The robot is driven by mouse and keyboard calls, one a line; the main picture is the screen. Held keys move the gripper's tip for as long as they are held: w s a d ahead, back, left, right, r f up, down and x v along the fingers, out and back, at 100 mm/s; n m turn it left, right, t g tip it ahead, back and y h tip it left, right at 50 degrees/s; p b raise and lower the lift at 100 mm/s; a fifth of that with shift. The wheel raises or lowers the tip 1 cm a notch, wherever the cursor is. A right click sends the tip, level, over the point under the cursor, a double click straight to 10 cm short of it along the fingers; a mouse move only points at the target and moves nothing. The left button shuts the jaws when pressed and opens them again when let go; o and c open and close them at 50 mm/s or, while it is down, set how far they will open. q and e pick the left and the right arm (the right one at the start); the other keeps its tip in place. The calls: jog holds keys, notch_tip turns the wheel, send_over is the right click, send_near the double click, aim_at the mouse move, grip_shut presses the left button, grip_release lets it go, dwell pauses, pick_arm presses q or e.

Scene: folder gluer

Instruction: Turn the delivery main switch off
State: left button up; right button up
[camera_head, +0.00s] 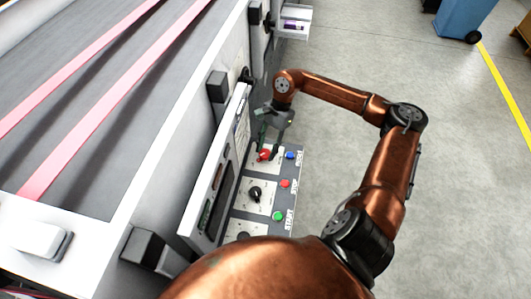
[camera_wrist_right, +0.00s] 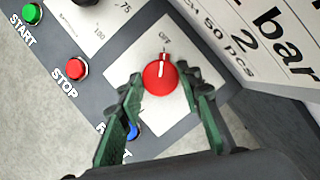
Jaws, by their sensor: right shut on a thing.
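The delivery main switch is a red rotary knob (camera_head: 264,154) on a white plate of the control panel, and it also shows in the right wrist view (camera_wrist_right: 157,80). Its white mark points up toward the printed word OFF on the plate. My right gripper (camera_head: 269,145) is at the knob, with its green fingers on either side of it in the right wrist view (camera_wrist_right: 162,88). It is shut on the knob. My left gripper is not in view.
Beside the knob are a blue button (camera_head: 290,155), a red STOP button (camera_head: 285,183), a green START button (camera_head: 278,216) and a black dial (camera_head: 255,194). An upright display panel (camera_head: 216,172) borders the controls. Open floor lies right; a blue bin (camera_head: 466,16) stands far back.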

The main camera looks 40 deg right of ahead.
jog(key=shift+d+f+n+b, duration=0.1)
jog(key=shift+f+n+b, duration=0.05)
jog(key=shift+n+b, duration=0.4)
jog(key=shift+g, duration=0.3)
jog(key=o, duration=1.1)
jog(key=shift+o, duration=0.2)
jog(key=v, duration=1.2)
